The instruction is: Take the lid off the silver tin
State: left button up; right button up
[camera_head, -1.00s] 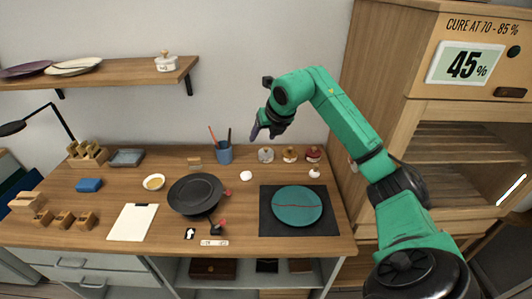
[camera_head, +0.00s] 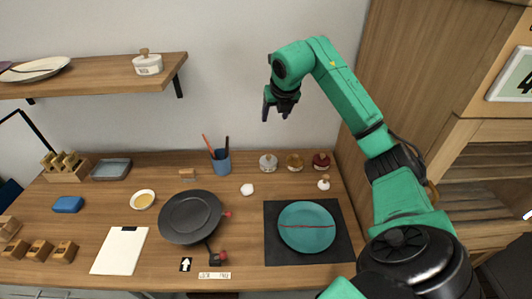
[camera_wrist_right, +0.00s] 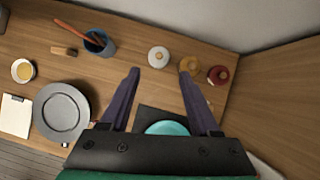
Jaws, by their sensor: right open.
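The silver tin (camera_head: 268,163) stands upright with its lid on at the back right of the table. It is the leftmost of three small lidded tins. It also shows in the wrist view (camera_wrist_right: 158,57), just beyond and between the fingertips. My right gripper (camera_head: 275,114) hangs above the back of the table, fingers pointing down, higher in the picture than the silver tin. Its fingers are apart and empty in the wrist view (camera_wrist_right: 158,76). My left gripper is not in view.
A gold tin (camera_head: 295,162) and a red tin (camera_head: 321,162) stand close on the silver tin's right. A blue cup (camera_head: 221,162) with tools is on its left. A teal plate (camera_head: 306,232) lies on a dark mat in front. A wooden cabinet (camera_head: 400,60) rises at right.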

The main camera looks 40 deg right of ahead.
jog(key=a+b+x, duration=0.1)
jog(key=b+x, duration=0.1)
jog(key=x, duration=0.1)
pick_arm(q)
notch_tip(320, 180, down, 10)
jog(key=b, duration=0.8)
pick_arm(e)
send_near(269, 156)
jog(key=p+x, duration=0.4)
jog(key=x, duration=0.4)
jog(key=shift+a+p, duration=0.15)
jog(key=shift+p, duration=0.15)
jog(key=shift+w+f, duration=0.15)
jog(key=shift+f, duration=0.2)
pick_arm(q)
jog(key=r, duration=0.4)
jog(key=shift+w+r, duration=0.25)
pick_arm(e)
grip_shut()
